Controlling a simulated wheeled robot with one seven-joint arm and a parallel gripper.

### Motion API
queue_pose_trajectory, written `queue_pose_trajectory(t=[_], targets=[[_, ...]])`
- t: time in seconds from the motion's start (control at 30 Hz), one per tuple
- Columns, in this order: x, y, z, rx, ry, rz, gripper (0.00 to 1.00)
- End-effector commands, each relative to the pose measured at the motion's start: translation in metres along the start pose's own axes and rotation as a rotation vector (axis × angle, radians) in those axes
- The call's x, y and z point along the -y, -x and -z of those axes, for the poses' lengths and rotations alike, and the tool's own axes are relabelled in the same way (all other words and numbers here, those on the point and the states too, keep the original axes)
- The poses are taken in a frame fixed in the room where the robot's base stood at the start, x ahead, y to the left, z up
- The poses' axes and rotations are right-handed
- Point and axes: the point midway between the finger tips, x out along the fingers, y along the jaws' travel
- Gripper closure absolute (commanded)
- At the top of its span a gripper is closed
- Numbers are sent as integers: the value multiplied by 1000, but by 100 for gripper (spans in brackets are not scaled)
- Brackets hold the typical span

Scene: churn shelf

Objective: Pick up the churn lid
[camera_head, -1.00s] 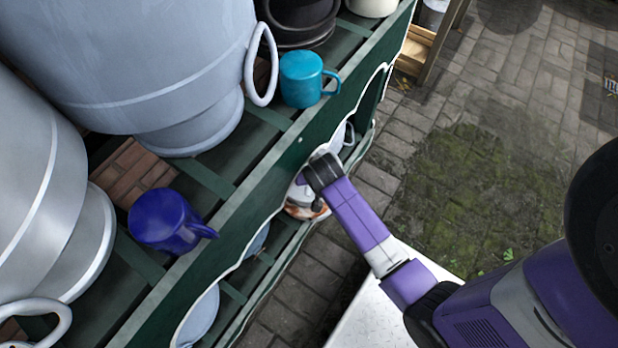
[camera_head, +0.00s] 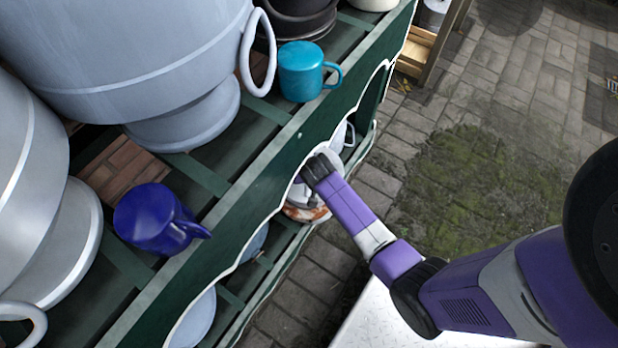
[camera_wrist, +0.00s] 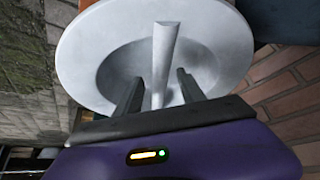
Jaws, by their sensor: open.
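The churn lid (camera_wrist: 225,40) is a pale grey round dish-like disc with a raised bar handle (camera_wrist: 164,62) across its hollow. It fills the upper middle of the wrist view. My gripper (camera_wrist: 157,85) is open, with one dark finger on each side of the handle and small gaps between them. In the head view my arm reaches into the lower part of the green shelf (camera_head: 225,215). There the gripper's end and most of the lid are hidden behind the shelf's front board and my own wrist.
Two big grey churns (camera_head: 125,60) stand on the upper shelf at left. A blue mug (camera_head: 150,218) and a teal mug (camera_head: 300,72) stand near its front edge. Bricks (camera_wrist: 290,90) show beside the lid. The paved floor (camera_head: 500,100) at right is open.

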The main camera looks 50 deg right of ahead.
Motion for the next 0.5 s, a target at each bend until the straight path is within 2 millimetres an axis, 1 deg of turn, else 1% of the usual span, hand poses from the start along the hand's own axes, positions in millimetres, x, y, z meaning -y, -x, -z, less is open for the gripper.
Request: queue_pose_trajectory(t=[0.03,0.07,0.2,0.27,0.3,0.5], targets=[[0,0,0,0,0,0,53],[0,0,0,0,0,0,57],[0,0,0,0,0,0,85],[0,0,0,0,1,0,96],[0,0,0,0,1,0,100],[0,0,0,0,1,0,100]])
